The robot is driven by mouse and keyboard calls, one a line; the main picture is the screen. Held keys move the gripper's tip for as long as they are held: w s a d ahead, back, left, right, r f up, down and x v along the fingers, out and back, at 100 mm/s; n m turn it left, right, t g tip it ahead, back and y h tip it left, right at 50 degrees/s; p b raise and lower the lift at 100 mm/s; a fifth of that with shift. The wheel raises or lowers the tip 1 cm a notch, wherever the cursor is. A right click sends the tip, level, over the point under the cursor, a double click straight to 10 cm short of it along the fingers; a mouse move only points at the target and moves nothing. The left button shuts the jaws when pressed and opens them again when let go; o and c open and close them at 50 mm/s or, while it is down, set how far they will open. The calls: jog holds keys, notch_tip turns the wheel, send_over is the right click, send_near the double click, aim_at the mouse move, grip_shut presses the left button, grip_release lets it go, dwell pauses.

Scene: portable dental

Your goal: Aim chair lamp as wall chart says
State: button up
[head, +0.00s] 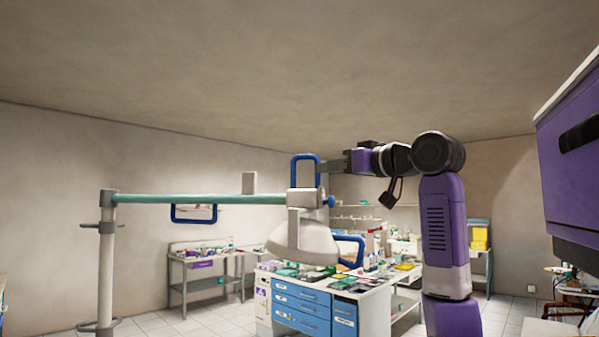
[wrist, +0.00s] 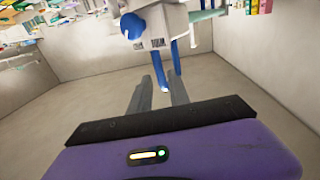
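The chair lamp has a white head (head: 300,245) facing downward, hung from a white block at the end of a teal horizontal arm (head: 215,198). An upright blue loop handle (head: 294,172) rises above the block, and another blue loop (head: 361,243) sits at the head's right. My gripper (head: 330,167) reaches the upper loop from the right. In the wrist view, my gripper's two fingers (wrist: 160,78) are close together, with the blue handle bar (wrist: 167,72) between them. They look shut on it; exact contact is hard to see. I make out no readable wall chart.
A white pole (head: 106,265) carries the lamp arm at left. A blue-drawered cabinet (head: 302,311) topped with supplies stands below the lamp. A side table (head: 205,285) stands by the back wall. A purple cabinet-like body (head: 568,170) fills the right edge. Tiled floor is clear at left.

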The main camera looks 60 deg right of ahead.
jog(key=p+x, duration=0.2)
jog(key=x, duration=0.4)
jog(key=shift+w+d+p, duration=0.1)
jog(key=shift+w+p, duration=0.15)
jog(key=shift+p, duration=0.15)
jog(key=shift+w+d+f, duration=0.15)
jog(key=shift+w+d, duration=0.1)
jog(key=shift+w, duration=0.35)
grip_shut()
dwell(0.6)
